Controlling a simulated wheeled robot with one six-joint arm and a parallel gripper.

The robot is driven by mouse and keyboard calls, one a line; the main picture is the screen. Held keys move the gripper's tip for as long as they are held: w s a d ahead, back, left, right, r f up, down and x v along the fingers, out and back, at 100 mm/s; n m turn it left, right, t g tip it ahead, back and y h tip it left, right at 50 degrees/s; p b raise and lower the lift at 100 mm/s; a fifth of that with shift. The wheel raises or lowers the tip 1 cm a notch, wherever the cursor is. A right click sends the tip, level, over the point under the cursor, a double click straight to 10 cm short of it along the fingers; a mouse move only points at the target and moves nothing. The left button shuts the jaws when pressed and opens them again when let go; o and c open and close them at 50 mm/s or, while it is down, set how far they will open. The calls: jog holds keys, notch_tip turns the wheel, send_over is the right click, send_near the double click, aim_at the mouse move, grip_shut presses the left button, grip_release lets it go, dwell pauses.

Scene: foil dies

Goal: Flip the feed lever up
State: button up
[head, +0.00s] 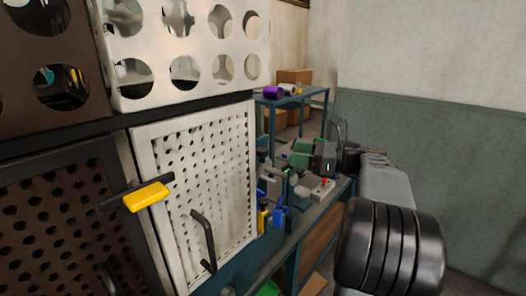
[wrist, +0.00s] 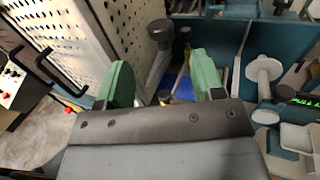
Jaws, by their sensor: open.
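My gripper (wrist: 162,66) has two green fingers, spread apart with nothing held between them. It also shows in the head view (head: 299,155), above the blue bench beside the white perforated door. In the wrist view, a lever with a dark round knob (wrist: 160,30) stands just beyond the gap between the fingers, next to the perforated panel. Blue and yellow parts (wrist: 180,88) show lower in the gap, partly hidden by the fingers. The head view shows a yellow handle (head: 262,218) and a blue handle (head: 280,215) at the bench edge. I cannot tell which part is the feed lever.
A white perforated door (head: 205,180) with a black handle (head: 203,240) stands left of the bench. A yellow-gripped lever (head: 147,196) sticks out at the door's left edge. Purple and white rolls (head: 273,92) lie on a table behind.

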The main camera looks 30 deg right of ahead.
aim_at(262, 149)
jog(key=x, duration=1)
jog(key=shift+w+a, duration=0.15)
jog(key=shift+a, duration=0.05)
jog(key=shift+c, duration=0.2)
